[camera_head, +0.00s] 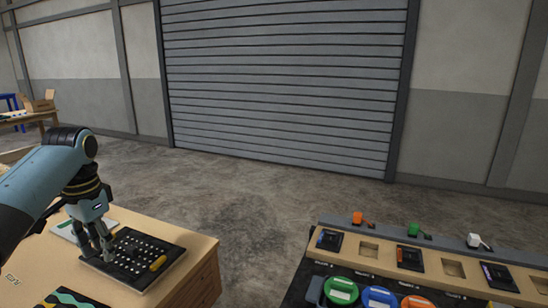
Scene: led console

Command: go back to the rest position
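My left arm comes in from the left, and its gripper (97,250) points down over the near left part of a black panel (142,284) with rows of small light dots. Its fingers look apart, and I see nothing held between them. Whether the fingertips touch the panel is hard to tell. A yellow piece (158,263) lies on the panel's right side. My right gripper is not in view.
The panel lies on a wooden table (200,266). A white item (66,230) is behind the gripper. At right, a console (450,267) bears dark modules, coloured round buttons (340,291) and orange, green and white pieces along its back. Bare floor (255,225) separates them.

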